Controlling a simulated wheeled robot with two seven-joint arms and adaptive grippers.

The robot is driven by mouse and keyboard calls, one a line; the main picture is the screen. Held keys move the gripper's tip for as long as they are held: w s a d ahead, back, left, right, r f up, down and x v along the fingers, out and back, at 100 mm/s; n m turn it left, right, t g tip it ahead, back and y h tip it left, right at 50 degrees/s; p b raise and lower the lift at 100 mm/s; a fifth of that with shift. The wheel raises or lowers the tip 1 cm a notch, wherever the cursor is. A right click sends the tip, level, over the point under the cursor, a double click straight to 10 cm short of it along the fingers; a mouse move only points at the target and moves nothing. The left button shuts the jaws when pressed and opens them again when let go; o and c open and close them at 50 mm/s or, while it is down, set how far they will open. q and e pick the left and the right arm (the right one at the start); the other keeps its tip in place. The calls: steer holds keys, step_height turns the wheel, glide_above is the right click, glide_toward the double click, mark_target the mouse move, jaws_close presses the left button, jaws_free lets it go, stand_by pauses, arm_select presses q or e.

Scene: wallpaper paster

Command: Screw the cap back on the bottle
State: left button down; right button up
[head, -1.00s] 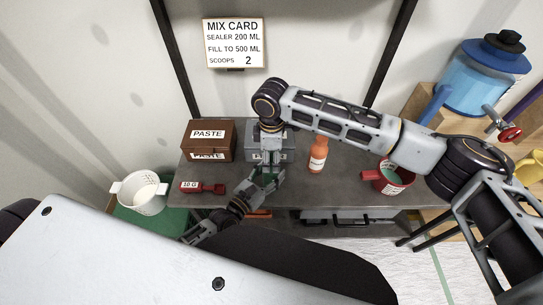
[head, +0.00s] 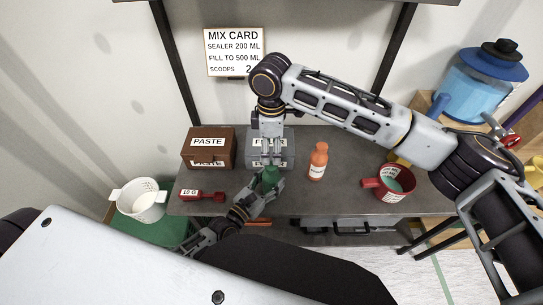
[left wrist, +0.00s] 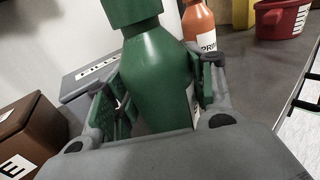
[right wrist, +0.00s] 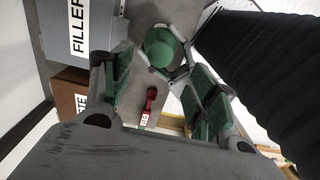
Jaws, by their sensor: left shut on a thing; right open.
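The green bottle (head: 270,178) stands upright in my left gripper (head: 264,190), over the front of the bench. In the left wrist view the fingers close around the bottle's body (left wrist: 158,75), and a wider green cap (left wrist: 130,10) sits at its top, partly cut off by the frame. How tightly the cap is seated cannot be told. My right gripper (head: 268,160) points down just above the bottle, open and empty. In the right wrist view the round green top (right wrist: 160,45) lies beyond its open fingers, apart from them.
The brown paste box (head: 208,148) and grey filler box (head: 284,148) stand behind. An orange bottle (head: 318,162) and red cup (head: 392,183) stand to the right. A red scoop (head: 202,195) lies left, with a white bucket (head: 141,200) beyond the bench's left end.

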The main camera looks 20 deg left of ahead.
steer(key=shift+r, duration=2.1)
arm_select(q)
steer(key=shift+c, duration=2.4)
jaws_free()
steer(key=shift+s, duration=0.1)
steer(key=v, duration=1.1)
steer(key=shift+s+a, duration=0.25)
steer(key=shift+s, duration=0.05)
